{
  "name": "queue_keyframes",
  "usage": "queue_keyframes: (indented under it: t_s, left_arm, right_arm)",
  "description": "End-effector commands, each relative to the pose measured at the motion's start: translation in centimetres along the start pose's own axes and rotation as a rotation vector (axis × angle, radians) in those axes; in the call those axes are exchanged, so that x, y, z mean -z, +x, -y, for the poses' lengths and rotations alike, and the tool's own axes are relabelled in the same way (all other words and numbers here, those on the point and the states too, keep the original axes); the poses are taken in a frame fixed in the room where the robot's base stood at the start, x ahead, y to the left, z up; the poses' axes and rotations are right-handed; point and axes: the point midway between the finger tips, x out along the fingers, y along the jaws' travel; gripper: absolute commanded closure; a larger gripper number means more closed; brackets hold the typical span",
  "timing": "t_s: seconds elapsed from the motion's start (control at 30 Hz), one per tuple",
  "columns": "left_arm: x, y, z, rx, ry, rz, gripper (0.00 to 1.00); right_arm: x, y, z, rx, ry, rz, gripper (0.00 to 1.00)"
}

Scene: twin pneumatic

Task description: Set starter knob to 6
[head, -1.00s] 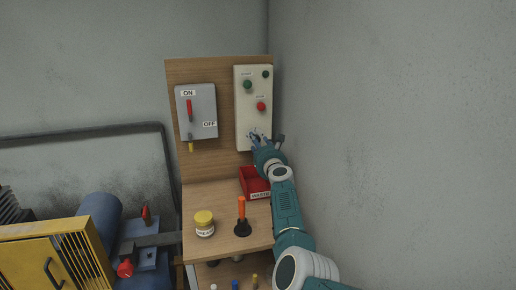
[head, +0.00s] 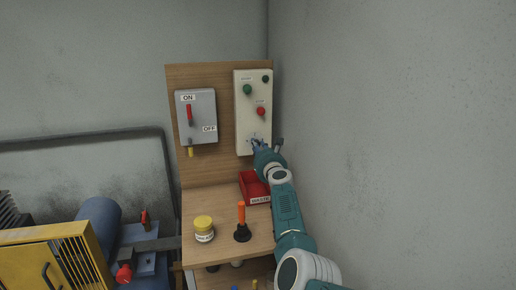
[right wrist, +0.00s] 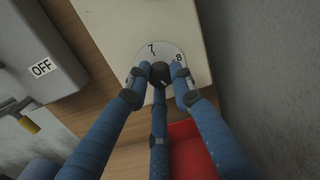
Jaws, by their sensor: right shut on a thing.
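The starter box (head: 247,122) is a cream panel on the wooden backboard, with green and red buttons above its lower part. In the right wrist view, the black starter knob (right wrist: 157,70) sits on a pale round dial (right wrist: 160,52). The numbers 7 and 8 show on the dial; the rest is hidden by fingers and knob. A short light mark shows on the knob's lower side. My right gripper (head: 260,143) is at the box's lower part, its blue fingers (right wrist: 160,77) closed around the knob. My left gripper is not in view.
A grey ON/OFF switch box (head: 200,130) with a red lever is left of the starter box. Below are a red bin (head: 250,188), a yellow-lidded jar (head: 204,231) and an orange-handled tool (head: 241,222) on the wooden shelf. A grey wall (head: 400,120) stands close on the right.

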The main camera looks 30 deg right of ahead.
Motion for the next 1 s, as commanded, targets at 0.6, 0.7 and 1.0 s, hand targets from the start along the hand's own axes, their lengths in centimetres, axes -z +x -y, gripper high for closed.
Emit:
queue_keyframes:
  t_s: [0.6, 0.7, 1.0]
  left_arm:
    - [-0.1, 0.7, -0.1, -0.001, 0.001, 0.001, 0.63]
    - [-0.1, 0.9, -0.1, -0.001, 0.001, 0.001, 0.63]
    - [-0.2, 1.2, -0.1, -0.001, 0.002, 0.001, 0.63]
  right_arm:
    - [0.4, 0.0, 0.0, -0.002, -0.483, -0.004, 1.0]
    - [0.4, 0.0, 0.0, -0.002, -0.579, -0.004, 1.0]
    - [0.5, -0.1, 0.0, -0.004, -0.865, -0.005, 1.0]
